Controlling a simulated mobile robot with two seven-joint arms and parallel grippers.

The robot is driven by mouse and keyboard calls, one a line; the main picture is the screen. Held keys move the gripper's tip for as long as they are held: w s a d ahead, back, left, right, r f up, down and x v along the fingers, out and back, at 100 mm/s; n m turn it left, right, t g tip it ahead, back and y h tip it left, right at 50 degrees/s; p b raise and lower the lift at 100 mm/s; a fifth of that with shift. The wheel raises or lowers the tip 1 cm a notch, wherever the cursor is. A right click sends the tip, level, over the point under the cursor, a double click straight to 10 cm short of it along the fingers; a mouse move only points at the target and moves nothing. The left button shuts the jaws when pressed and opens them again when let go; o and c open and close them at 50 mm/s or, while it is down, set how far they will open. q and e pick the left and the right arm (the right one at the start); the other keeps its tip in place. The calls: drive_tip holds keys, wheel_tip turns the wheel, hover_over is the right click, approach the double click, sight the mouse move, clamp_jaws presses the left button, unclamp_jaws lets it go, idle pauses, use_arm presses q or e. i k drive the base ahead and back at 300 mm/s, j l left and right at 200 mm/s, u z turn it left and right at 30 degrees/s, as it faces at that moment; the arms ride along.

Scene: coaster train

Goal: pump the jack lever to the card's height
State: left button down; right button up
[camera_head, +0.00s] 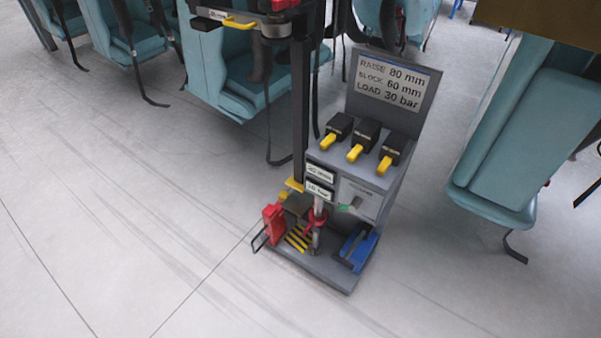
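The card (393,84) on the upright grey panel reads "RAISE 80 mm, BLOCK 60 mm, LOAD 30 bar". Below it stands a grey jack unit (365,200) with several black blocks with yellow handles (356,152) on its top. Two small displays (320,181) sit on its front left, too small to read surely. A metal post with a red collar (316,222) rises from the base beside a yellow-black striped patch (298,238). I cannot tell which part is the jack lever. Neither of my grippers shows.
A red block (273,222) and a blue piece (357,249) sit on the base. A dark vertical column (300,110) stands just left of the unit. Teal seats (235,75) hang along the back and at right (520,140). The grey floor (130,220) at left and front is clear.

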sight(343, 261)
drive_tip(key=i+j+z, duration=0.2)
drive_tip(key=j, duration=0.5)
drive_tip(key=j+z, duration=0.25)
drive_tip(key=j, duration=0.4)
drive_tip(key=j+u, duration=0.15)
drive_tip(key=j, duration=0.15)
drive_tip(key=l+z, duration=0.15)
